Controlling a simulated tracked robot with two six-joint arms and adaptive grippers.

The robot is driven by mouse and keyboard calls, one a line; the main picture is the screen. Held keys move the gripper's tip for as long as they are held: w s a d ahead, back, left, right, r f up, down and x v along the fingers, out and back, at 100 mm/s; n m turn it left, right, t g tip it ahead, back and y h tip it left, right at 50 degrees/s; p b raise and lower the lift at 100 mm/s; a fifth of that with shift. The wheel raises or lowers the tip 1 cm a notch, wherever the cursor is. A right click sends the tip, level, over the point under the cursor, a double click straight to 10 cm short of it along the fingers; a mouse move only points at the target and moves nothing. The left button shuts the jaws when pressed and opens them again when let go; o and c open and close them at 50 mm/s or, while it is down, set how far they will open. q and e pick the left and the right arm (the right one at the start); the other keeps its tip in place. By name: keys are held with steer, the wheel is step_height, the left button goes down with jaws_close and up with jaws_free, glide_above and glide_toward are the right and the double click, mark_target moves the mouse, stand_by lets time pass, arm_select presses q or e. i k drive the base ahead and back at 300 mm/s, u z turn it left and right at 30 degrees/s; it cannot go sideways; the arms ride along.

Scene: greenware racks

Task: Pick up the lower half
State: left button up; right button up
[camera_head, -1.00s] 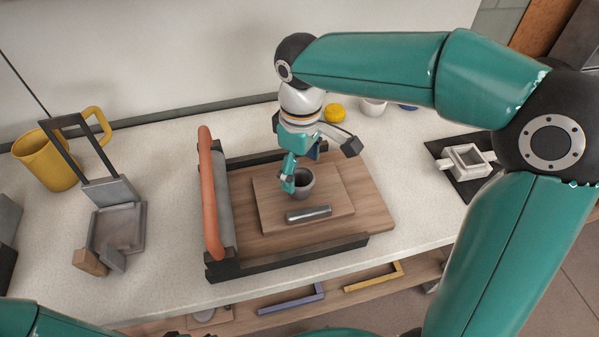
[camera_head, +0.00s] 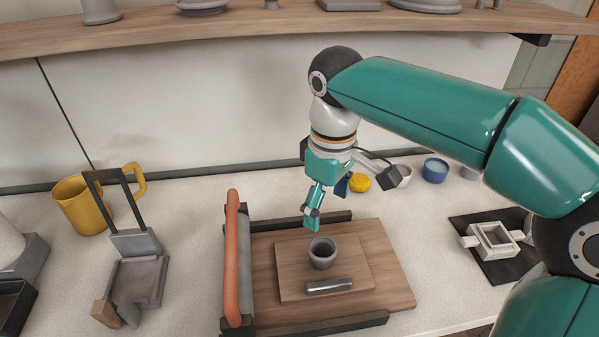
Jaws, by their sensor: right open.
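No piece is clearly marked as the lower half. A small grey cup (camera_head: 322,258) stands upright on a thin wooden board (camera_head: 360,262). A short grey metal cylinder (camera_head: 329,287) lies in front of it. A pale square hollow block with side lugs (camera_head: 495,239) sits on a black mat (camera_head: 505,266) at the right; it may be the mould half. My right gripper (camera_head: 311,222) points down, open and empty, above and behind the cup, apart from it. It is well left of the pale block. My left gripper is out of view.
A slab roller with an orange roller handle (camera_head: 233,260) and dark rails (camera_head: 320,328) surrounds the board. A yellow mug (camera_head: 80,205) and a grey metal stand (camera_head: 137,275) are at the left. Small pots, one blue (camera_head: 435,170), line the back. A shelf (camera_head: 230,28) runs above.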

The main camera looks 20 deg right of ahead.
mark_target(492, 241)
steer(key=k, duration=1)
